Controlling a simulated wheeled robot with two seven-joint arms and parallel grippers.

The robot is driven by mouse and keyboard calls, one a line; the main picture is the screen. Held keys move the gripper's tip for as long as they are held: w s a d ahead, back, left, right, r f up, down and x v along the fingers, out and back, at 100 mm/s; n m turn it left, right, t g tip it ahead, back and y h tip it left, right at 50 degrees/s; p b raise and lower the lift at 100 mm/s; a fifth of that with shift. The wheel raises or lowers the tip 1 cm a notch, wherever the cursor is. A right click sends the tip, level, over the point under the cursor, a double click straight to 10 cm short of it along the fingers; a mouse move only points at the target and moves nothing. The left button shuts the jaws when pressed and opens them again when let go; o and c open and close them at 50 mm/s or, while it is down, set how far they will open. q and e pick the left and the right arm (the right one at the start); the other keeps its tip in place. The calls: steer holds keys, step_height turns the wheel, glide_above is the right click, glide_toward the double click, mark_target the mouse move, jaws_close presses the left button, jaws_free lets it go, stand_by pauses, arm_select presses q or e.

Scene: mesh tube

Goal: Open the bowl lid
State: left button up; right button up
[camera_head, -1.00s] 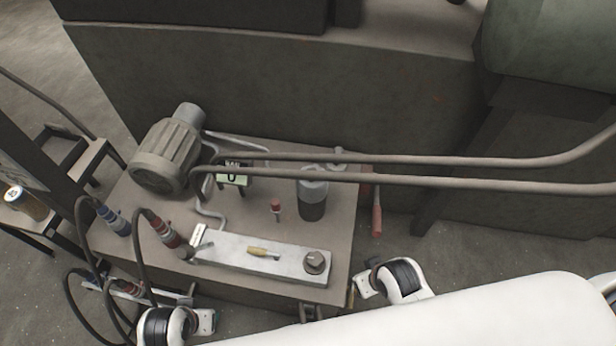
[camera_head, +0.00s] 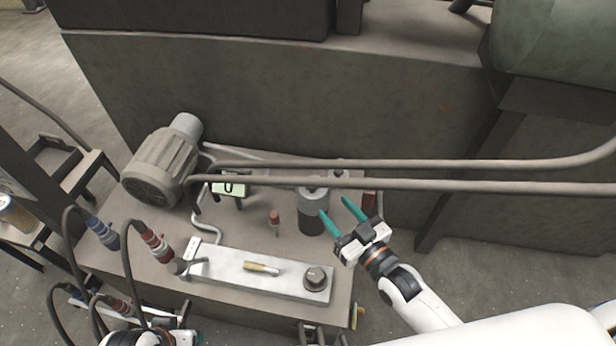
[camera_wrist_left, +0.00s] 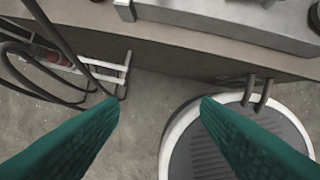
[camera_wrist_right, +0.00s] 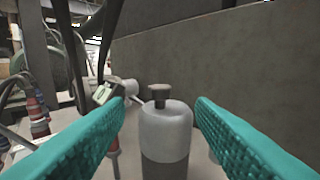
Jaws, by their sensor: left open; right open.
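A small upright canister, which looks like the bowl, stands on the bench in the head view, with a light grey lid (camera_head: 313,192) on a dark body (camera_head: 312,219). In the right wrist view the lid (camera_wrist_right: 166,125) has a dark knob (camera_wrist_right: 160,93) on top, and the canister appears between the fingers, ahead of them. My right gripper (camera_head: 336,207) is open and empty, just right of the canister, fingers pointing toward it.
A motor (camera_head: 165,165), a small display (camera_head: 229,188), a red-topped part (camera_head: 274,218) and a metal block (camera_head: 235,268) share the bench. Cables (camera_head: 60,260) hang at left.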

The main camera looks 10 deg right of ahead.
mark_target(309, 179)
steer(key=b+x, duration=0.1)
steer(key=x, duration=0.4)
steer(key=shift+w+a, duration=0.1)
steer(key=shift+w, duration=0.2)
steer(key=b+x, duration=0.1)
steer(key=x, duration=0.5)
steer(key=shift+w+r, duration=0.1)
steer(key=shift+w, duration=0.05)
arm_select(q)
steer(key=shift+s+r, duration=0.3)
steer(key=shift+s, duration=0.1)
arm_select(e)
jaws_close()
